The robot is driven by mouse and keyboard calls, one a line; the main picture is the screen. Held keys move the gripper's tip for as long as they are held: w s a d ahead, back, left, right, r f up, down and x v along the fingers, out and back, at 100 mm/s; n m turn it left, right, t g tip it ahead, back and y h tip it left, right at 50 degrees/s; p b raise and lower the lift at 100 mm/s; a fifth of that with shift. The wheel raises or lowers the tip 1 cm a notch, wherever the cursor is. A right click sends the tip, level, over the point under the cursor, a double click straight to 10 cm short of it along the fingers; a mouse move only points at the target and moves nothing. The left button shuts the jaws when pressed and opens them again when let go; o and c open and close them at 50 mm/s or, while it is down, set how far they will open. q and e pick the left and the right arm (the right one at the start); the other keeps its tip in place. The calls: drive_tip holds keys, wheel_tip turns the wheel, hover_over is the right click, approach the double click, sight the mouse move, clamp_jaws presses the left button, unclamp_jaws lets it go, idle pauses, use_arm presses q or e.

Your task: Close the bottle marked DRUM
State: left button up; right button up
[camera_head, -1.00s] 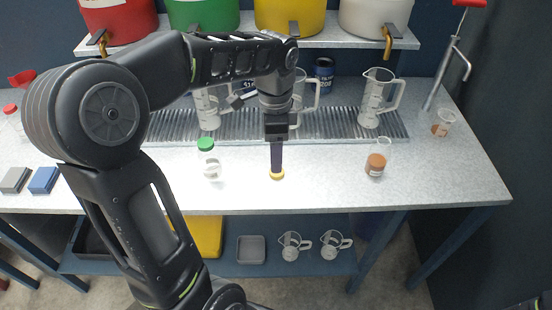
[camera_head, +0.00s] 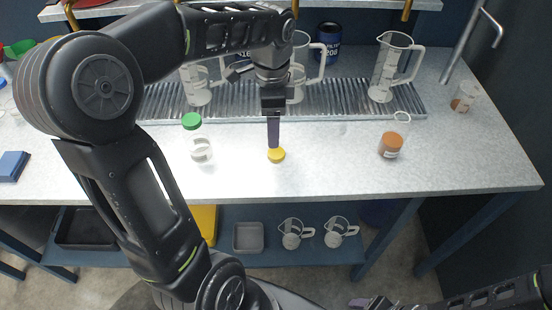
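A small yellow cap (camera_head: 276,156) is on the bench top or just above it, directly below my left gripper (camera_head: 273,146). The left fingers point down and show edge-on, so their gap is hidden. A clear bottle with orange-brown contents and a white label (camera_head: 391,146) stands to the right, its top apparently uncapped. A clear bottle with a green cap (camera_head: 192,121) stands left of the gripper. Another container with brown contents (camera_head: 464,97) is at the far right. I cannot read DRUM on any of them. My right gripper (camera_head: 368,303) is low at the bottom edge, away from the bench.
Clear jugs (camera_head: 393,67) stand on a ribbed metal drain tray (camera_head: 345,98) behind. A dark blue filter can (camera_head: 328,42) is behind them. A blue block (camera_head: 12,166) lies at left. The bench (camera_head: 330,165) is clear between yellow cap and brown bottle.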

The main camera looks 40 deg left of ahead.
sight(273, 153)
use_arm(q)
drive_tip(key=shift+f, duration=0.4)
drive_tip(key=shift+f, duration=1.3)
drive_tip(key=shift+f, duration=0.1)
drive_tip(key=shift+d+f+p, duration=0.1)
drive_tip(key=shift+f+p, duration=0.25)
drive_tip(key=shift+f, duration=2.2)
drive_tip(key=shift+s, duration=0.1)
drive_tip(key=c, duration=1.4)
